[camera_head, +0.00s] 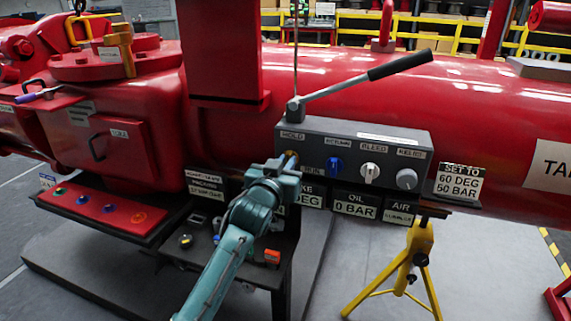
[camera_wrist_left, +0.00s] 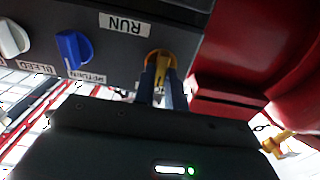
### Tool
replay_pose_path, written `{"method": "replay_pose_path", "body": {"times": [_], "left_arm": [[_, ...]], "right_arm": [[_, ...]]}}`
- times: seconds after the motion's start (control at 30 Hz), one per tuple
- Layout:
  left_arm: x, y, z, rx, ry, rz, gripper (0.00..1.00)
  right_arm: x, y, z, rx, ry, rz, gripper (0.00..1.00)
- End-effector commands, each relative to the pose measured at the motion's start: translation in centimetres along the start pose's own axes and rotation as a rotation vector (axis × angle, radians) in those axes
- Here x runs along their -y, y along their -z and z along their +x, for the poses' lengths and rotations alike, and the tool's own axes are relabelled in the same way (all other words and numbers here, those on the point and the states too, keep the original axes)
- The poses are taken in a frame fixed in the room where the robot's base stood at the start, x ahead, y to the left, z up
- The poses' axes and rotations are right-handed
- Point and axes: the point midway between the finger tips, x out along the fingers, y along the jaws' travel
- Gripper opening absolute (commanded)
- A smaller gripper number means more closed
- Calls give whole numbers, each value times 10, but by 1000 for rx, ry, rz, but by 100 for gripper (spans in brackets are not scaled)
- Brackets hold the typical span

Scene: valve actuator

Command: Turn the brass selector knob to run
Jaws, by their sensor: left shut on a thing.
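The brass selector knob (camera_wrist_left: 160,60) sits on the front of the grey control box (camera_head: 350,145), close to the RUN label (camera_wrist_left: 124,24). My left gripper (camera_head: 285,164) reaches the box's left end and is shut on the knob. In the left wrist view its two fingers (camera_wrist_left: 162,85) lie on either side of the knob's grip. In the head view the gripper hides most of the knob, so its exact pointing is hard to tell there. The HOLD label (camera_head: 292,135) is above the knob. My right gripper is not in view.
A blue knob (camera_head: 335,166), a white knob (camera_head: 369,172) and a grey knob (camera_head: 406,179) stand to the right on the same box. A lever with a black handle (camera_head: 400,64) rises above it. A yellow stand (camera_head: 407,265) is at lower right.

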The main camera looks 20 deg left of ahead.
Motion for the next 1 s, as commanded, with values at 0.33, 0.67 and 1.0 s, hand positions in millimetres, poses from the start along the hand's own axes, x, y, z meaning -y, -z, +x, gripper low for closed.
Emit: {"method": "replay_pose_path", "body": {"times": [0.33, 0.67, 1.0], "left_arm": [[0, 0, 0, 1, 0, 4, 0], [-1, 2, 0, 3, -1, 121, 0], [-2, 2, 0, 3, -1, 415, 0]], "right_arm": [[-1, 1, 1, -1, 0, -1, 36], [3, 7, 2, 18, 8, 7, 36], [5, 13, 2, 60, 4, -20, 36]]}}
